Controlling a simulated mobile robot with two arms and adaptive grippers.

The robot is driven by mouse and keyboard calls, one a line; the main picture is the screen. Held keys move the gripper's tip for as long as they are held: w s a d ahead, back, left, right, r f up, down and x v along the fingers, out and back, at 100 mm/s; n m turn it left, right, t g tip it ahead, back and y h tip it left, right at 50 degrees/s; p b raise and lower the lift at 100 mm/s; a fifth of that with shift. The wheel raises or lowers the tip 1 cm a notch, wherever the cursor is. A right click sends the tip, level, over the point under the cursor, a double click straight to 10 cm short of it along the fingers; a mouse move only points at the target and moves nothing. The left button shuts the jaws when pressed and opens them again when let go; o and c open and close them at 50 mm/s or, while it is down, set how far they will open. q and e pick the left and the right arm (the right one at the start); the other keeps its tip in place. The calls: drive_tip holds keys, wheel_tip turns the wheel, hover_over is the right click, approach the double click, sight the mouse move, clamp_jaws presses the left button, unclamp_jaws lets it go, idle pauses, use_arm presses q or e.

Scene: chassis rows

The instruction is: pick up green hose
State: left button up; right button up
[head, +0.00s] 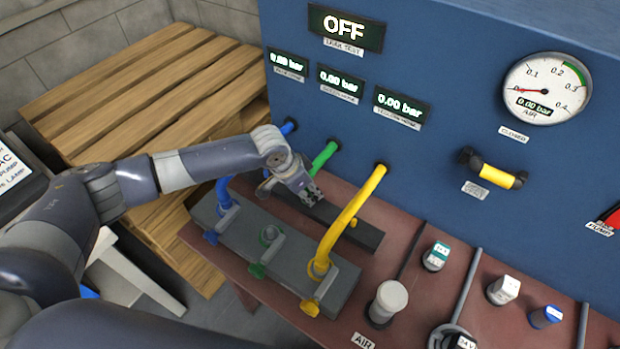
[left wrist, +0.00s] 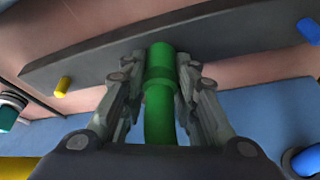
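The green hose (head: 325,156) comes out of the blue panel and runs down into my left gripper (head: 312,196). In the left wrist view the green hose (left wrist: 160,100) lies between the two fingers of my left gripper (left wrist: 161,75). The fingers lie close against both sides near its end, so it looks gripped. The hose end is over a dark bar (head: 362,233); whether it touches the bar is hidden. My right gripper is not in view.
A grey block (head: 240,245) in front holds the connected blue hose (head: 222,193) and yellow hose (head: 350,213). Its middle green port (head: 270,235) is empty. A wooden pallet (head: 130,85) stands at the left. Knobs and a gauge (head: 546,88) are at the right.

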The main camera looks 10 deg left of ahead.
sight(312, 170)
use_arm(q)
clamp_jaws()
drive_tip(key=shift+w+r, duration=0.1)
drive_tip(key=shift+r, duration=0.05)
wheel_tip(312, 170, up, 10)
drive_tip(key=shift+f+b, duration=0.1)
drive_tip(key=shift+b, duration=0.8)
